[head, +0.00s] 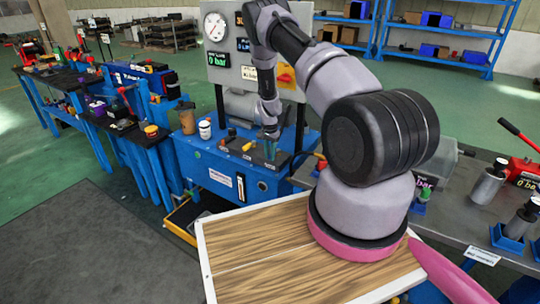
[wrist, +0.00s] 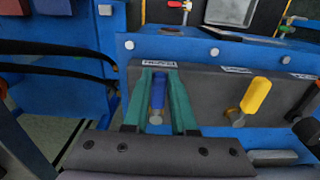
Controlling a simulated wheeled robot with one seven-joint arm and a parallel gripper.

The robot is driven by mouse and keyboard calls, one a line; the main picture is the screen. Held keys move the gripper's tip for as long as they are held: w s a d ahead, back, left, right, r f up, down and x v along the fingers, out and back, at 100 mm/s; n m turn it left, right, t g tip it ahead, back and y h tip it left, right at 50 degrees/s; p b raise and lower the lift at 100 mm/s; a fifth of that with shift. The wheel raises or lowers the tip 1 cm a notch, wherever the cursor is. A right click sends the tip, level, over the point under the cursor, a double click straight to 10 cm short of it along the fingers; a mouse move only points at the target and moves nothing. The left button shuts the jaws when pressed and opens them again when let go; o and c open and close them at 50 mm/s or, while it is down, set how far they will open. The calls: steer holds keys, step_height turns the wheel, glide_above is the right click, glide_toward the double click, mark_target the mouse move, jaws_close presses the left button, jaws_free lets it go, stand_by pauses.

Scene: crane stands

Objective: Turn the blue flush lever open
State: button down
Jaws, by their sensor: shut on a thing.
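The blue flush lever (wrist: 158,92) stands upright on the front of a grey panel (wrist: 205,85) in the wrist view, under a small white label. My gripper (wrist: 160,86) has its two teal fingers on either side of the lever and is shut on it. The lever's metal pivot shows between the fingers. In the head view my gripper (head: 270,150) reaches down to the blue bench (head: 215,165); the lever is hidden there or too small to make out.
A yellow lever (wrist: 256,96) stands just right of the blue one, with a black knob (wrist: 308,132) further right. Black hoses (wrist: 65,50) run at left. In the head view a gauge panel (head: 228,72) rises behind, and a white cup (head: 205,130) stands left of my gripper.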

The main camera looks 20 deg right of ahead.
steer(key=shift+w, duration=0.1)
steer(key=c, duration=0.7)
jaws_free()
step_height(320, 180, up, 11)
steer(key=shift+f, duration=0.1)
